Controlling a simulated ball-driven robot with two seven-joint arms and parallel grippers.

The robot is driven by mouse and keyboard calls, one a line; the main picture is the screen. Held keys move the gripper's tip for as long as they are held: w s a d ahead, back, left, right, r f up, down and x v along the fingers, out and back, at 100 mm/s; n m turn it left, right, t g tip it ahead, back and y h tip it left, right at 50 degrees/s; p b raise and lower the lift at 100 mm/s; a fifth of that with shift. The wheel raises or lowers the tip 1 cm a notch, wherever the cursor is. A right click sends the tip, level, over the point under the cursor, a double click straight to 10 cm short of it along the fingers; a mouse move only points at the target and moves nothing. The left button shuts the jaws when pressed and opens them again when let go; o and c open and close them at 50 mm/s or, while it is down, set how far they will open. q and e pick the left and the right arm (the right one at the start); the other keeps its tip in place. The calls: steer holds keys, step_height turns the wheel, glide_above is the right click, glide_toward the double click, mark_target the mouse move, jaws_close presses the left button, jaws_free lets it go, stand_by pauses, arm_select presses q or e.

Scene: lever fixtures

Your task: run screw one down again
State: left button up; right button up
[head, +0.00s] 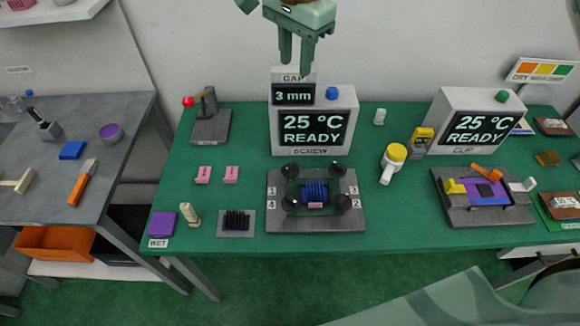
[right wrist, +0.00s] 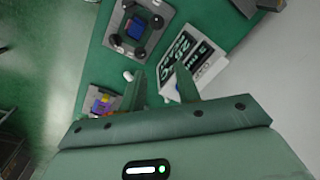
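The screw fixture (head: 274,222) is a dark plate on the green table, holding a finned blue block (head: 314,190) with a pink piece at its front. Black round-headed screws stand at its corners, labelled 1 to 4. Screw one (head: 289,170) is at the back left. The fixture also shows at the top of the right wrist view (right wrist: 125,50). My right gripper (head: 295,66) is high at the back, in front of the wall and above the gap display. Its fingers point down, apart and empty; they also show in the right wrist view (right wrist: 160,72). My left gripper is out of view.
A gap display (head: 293,94) reads 3 mm. The screw display (head: 313,128) behind the fixture reads 25 °C READY. Pink pads (head: 203,175), a black finned block (head: 236,220) and a yellow-topped white tool (head: 393,162) stand around. A clip fixture (head: 490,215) is at right.

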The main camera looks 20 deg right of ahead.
steer(key=b, duration=1)
glide_above(292, 164)
step_height(292, 164, down, 16)
steer(key=shift+g, duration=0.4)
step_height(292, 164, down, 16)
steer(key=b, duration=0.4)
steer(key=shift+r+b, duration=0.25)
steer(key=shift+b, duration=0.1)
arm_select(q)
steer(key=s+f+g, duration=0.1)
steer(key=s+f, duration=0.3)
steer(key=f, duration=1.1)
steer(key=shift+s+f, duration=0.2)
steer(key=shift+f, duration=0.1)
arm_select(e)
jaws_close()
